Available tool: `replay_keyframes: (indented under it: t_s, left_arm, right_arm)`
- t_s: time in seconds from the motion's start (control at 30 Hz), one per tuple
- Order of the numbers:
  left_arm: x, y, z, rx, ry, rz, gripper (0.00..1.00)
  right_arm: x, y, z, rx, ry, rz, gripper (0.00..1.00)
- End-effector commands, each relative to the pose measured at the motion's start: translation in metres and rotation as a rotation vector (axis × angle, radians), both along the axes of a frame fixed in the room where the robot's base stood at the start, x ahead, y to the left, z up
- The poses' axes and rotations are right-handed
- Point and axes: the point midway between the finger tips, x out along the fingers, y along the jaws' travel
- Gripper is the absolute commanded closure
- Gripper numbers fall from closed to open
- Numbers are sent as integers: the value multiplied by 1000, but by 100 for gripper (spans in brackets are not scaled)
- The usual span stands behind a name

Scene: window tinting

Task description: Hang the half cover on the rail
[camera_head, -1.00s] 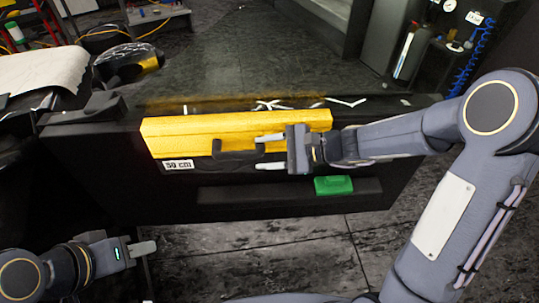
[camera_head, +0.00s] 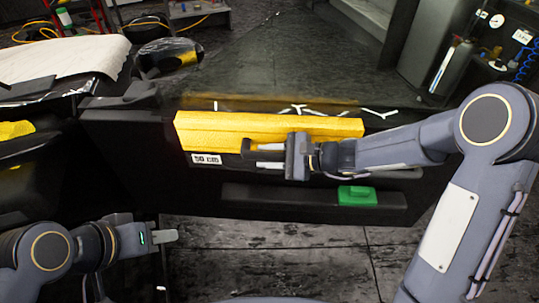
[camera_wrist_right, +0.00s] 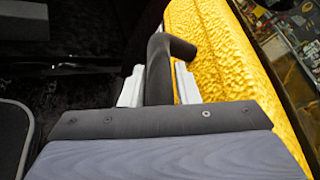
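The yellow half cover (camera_head: 262,127) lies along the upper edge of the black door panel (camera_head: 115,150), with a "50 cm" label (camera_head: 206,159) at its lower left. I take this upper edge as the rail. A bent black handle (camera_head: 247,152) sticks out at the cover's front; it also shows in the right wrist view (camera_wrist_right: 160,65). My right gripper (camera_head: 266,156) has one finger close on each side of this handle and looks shut on it. How the handle joins the cover is hidden. My left gripper (camera_head: 165,236) is empty, low left, its fingers seen edge-on.
A green block (camera_head: 356,196) sits on the panel's lower black ledge (camera_head: 280,199). A white cloth (camera_head: 60,60) covers something at upper left. A clear window (camera_head: 260,70) rises behind the cover. Tiled floor shows below the panel.

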Motion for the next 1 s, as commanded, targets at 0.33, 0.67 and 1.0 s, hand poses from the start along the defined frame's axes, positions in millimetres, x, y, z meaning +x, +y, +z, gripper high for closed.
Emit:
replay_keyframes:
  t_s: [0.33, 0.67, 1.0]
  left_arm:
    - [0, 0, 0, 0, 0, 0, 64]
    - [0, 0, 8, 0, 0, 0, 64]
    - [0, 0, 17, 0, 0, 0, 64]
  right_arm:
    - [0, 0, 0, 0, 0, 0, 100]
    - [0, 0, 11, 1, -2, 0, 100]
    - [0, 0, 25, 1, -1, 0, 100]
